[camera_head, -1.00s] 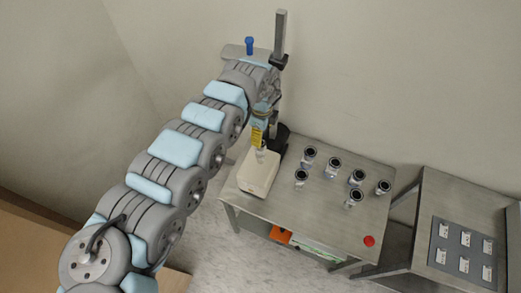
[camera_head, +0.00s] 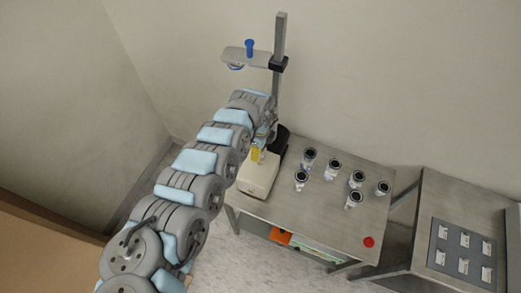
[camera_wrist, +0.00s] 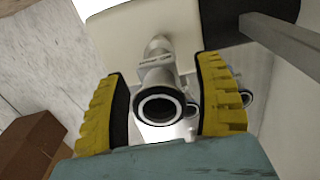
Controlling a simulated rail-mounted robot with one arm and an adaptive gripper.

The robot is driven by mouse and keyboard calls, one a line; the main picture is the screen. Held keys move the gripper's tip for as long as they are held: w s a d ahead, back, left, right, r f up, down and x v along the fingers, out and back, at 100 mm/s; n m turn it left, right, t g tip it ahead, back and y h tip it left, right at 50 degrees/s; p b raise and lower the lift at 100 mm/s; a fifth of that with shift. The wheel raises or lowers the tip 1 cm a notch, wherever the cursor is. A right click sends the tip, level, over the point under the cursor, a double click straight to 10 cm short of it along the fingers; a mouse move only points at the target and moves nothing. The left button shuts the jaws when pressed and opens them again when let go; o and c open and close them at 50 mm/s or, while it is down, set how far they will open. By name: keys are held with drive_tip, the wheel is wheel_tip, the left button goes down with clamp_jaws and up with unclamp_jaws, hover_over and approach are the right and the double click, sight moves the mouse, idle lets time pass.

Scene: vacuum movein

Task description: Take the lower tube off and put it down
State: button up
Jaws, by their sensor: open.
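A metallic tube (camera_wrist: 160,106) with a dark ring at its open end shows in the wrist view between my fingers. Its narrower far part runs toward a cream base (camera_wrist: 130,28). My gripper (camera_wrist: 165,105) is open, with one yellow-and-black finger on each side of the tube; I cannot tell whether either touches it. In the head view my gripper (camera_head: 257,155) is low over the cream base (camera_head: 260,175), close to the stand's post (camera_head: 279,45). The arm hides the tube there. A bracket with a blue knob (camera_head: 249,47) sits higher on the post.
Several metallic fittings (camera_head: 333,169) with dark rims stand on the metal table (camera_head: 325,225) right of the base. A red button (camera_head: 369,242) is at the table's front right. A second table (camera_head: 460,200) with a grey panel stands farther right.

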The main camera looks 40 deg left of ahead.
drive_tip(key=shift+f, duration=0.55)
clamp_jaws()
drive_tip(key=shift+r, duration=0.1)
